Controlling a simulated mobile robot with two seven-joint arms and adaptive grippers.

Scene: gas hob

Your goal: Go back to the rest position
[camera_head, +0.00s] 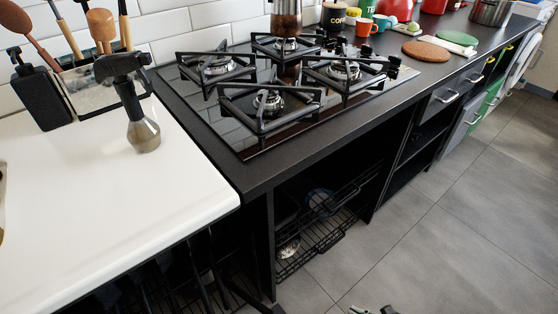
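Only the top of what looks like my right gripper (372,310) shows at the bottom edge, right of centre, low over the grey floor. Most of it is cut off, so I cannot tell whether it is open or shut, and I see nothing held in it. It is apart from the hob and the worktops. The black gas hob (240,140) has several burners with black pan supports. A metal pot (287,17) stands at its back.
Mugs, a brown round board (426,51) and a red kettle stand beyond the hob. A wire rack (322,232) sits below. The floor (450,230) is clear.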

